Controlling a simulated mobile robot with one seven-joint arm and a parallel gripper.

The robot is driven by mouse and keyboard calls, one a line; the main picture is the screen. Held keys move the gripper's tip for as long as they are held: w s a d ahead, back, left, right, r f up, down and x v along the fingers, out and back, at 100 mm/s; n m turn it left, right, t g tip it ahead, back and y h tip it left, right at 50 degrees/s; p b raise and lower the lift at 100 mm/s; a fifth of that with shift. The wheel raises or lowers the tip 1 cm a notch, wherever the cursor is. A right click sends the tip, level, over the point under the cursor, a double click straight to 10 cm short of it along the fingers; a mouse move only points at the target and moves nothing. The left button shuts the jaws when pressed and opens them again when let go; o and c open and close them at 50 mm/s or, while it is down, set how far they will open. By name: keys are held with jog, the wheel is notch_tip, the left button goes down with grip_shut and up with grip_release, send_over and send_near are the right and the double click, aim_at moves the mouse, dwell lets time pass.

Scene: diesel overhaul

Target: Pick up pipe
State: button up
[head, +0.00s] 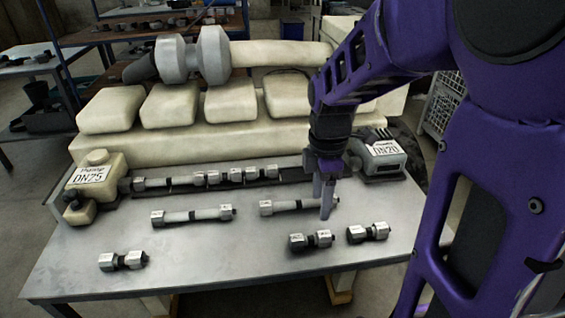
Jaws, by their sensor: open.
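A short grey pipe (286,205) with hexagonal end fittings lies on the metal table (232,245), right of the middle. A similar pipe (191,215) lies to its left. My gripper (322,200) points down at the right end of the nearer-right pipe, with its fingers apart. One finger covers part of that end. I cannot tell whether the fingers straddle the pipe or stand in front of it. Nothing shows held between them.
Loose fittings lie at the front: one at left (122,261), two at right (311,241) and (368,233). Behind, a row of joined pipes (205,179) lies between blocks labelled DN25 (95,178) and DN20 (382,152). The cream engine (190,137) stands behind. The front middle is clear.

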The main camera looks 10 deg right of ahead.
jog(key=b, duration=0.5)
send_over(311, 237)
jog(key=d, duration=0.1)
jog(key=f, duration=0.7)
jog(key=shift+s, duration=0.25)
jog(key=f+b, duration=0.2)
jog(key=a+f+b, duration=0.1)
jog(key=f+b, duration=0.2)
jog(key=shift+w+f, duration=0.15)
jog(key=shift+w, duration=0.05)
grip_shut()
